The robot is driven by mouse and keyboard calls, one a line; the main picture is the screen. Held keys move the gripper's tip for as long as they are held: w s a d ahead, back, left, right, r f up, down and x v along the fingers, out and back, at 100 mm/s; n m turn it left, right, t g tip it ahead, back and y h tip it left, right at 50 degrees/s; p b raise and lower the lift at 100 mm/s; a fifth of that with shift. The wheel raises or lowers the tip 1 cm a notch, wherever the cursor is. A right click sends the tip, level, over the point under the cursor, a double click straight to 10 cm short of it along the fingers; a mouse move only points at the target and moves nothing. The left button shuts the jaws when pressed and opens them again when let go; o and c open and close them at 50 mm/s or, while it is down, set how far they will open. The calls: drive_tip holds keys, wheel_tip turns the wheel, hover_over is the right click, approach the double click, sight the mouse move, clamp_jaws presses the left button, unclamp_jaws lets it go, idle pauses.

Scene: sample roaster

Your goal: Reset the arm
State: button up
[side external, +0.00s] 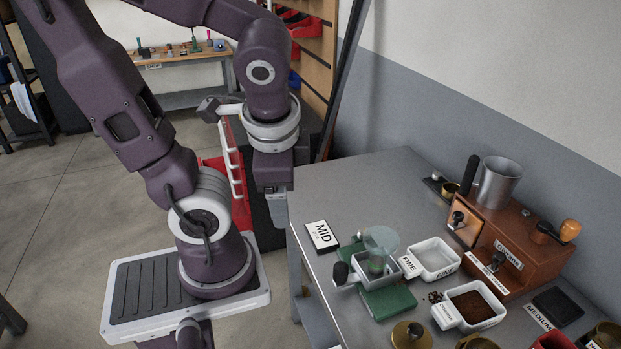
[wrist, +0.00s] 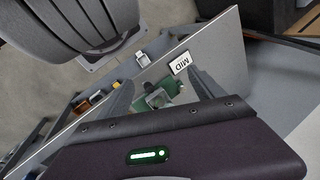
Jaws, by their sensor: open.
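My gripper (side external: 278,208) hangs down beside the left edge of the grey table (side external: 355,185) in the side view, apart from everything on it. In the wrist view my gripper (wrist: 158,82) has its two fingers spread with nothing held between them. The MID card (side external: 321,236) lies on the table to the right of the gripper; it also shows in the wrist view (wrist: 181,63). A green base (side external: 388,301) with a small grey container (side external: 376,268) on it stands farther along the table.
Two white trays labelled FINE (side external: 434,255) and COARSE (side external: 472,307) stand near the brown roaster (side external: 517,245); the COARSE tray holds brown grounds. A metal cup (side external: 498,182) sits on the roaster. A red rack (side external: 237,170) stands behind my arm. The table's back left is clear.

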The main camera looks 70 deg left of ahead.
drive_tip(key=w+d+r+n+t+h, duration=0.2)
drive_tip(key=d+r+n+t+h, duration=0.1)
drive_tip(key=d+r+t, duration=0.1)
drive_tip(key=shift+w+d+r+n+h, duration=0.35)
drive_tip(key=shift+d+r, duration=0.3)
drive_tip(key=shift+d, duration=0.55)
